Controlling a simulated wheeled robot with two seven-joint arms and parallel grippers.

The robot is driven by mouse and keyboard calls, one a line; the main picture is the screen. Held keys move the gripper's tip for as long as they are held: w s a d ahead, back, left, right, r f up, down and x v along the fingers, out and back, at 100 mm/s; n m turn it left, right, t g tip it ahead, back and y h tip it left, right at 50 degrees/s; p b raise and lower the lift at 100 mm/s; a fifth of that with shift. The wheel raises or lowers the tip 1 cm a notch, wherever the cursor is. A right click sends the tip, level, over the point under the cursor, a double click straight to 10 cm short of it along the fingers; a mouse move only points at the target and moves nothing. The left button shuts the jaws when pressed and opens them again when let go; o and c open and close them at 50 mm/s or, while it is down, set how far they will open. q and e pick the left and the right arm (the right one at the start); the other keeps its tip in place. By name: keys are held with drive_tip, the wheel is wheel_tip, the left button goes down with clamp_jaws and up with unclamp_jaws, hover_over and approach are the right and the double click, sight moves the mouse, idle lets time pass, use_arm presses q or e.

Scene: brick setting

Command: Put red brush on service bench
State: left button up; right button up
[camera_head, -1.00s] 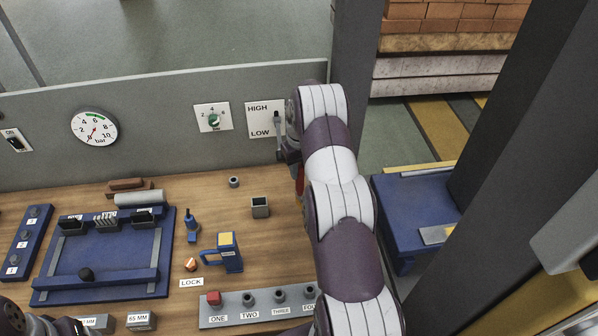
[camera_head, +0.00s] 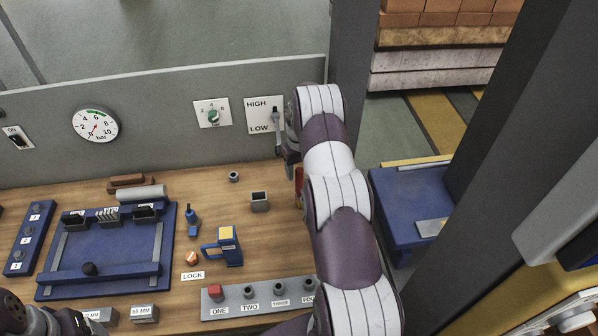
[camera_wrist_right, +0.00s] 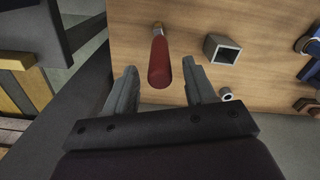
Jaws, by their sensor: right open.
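The red brush (camera_wrist_right: 159,62) shows in the right wrist view, its red handle pointing toward my right gripper (camera_wrist_right: 160,88). The gripper is open, with one finger on each side of the handle's near end; I cannot tell whether either finger touches it. In the head view only a sliver of the red brush (camera_head: 299,180) shows beside my right arm, which hides the rest. The right gripper (camera_head: 284,158) is partly seen there near the back panel. The service bench (camera_head: 235,277) is the wooden top. My left arm shows at the lower left corner; its fingers are out of view.
A square grey holder (camera_head: 260,202) and a small ring (camera_head: 233,176) stand near the brush. A blue fixture (camera_head: 110,283), a yellow-blue device (camera_head: 229,246) and a numbered button strip (camera_head: 215,311) occupy the bench. A blue box (camera_head: 402,205) stands right of it.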

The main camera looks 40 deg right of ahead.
wheel_tip(320, 180, up, 8)
drive_tip(key=b, duration=0.3)
drive_tip(key=shift+a, duration=0.1)
drive_tip(key=s+a+r+p, duration=0.1)
drive_tip(key=a+r+p, duration=0.2)
drive_tip(key=a+r, duration=0.3)
drive_tip(key=s+a+r+n+t, duration=0.1)
drive_tip(key=s+a+r, duration=0.1)
drive_tip(key=s+a, duration=0.6)
drive_tip(key=s+a+r+n, duration=0.1)
drive_tip(key=s+a+r, duration=0.1)
drive_tip(key=s+a, duration=1.05)
drive_tip(key=s, duration=0.1)
use_arm(q)
wheel_tip(320, 180, down, 11)
drive_tip(key=b, duration=1)
use_arm(e)
wheel_tip(320, 180, down, 10)
drive_tip(key=w+d, duration=0.1)
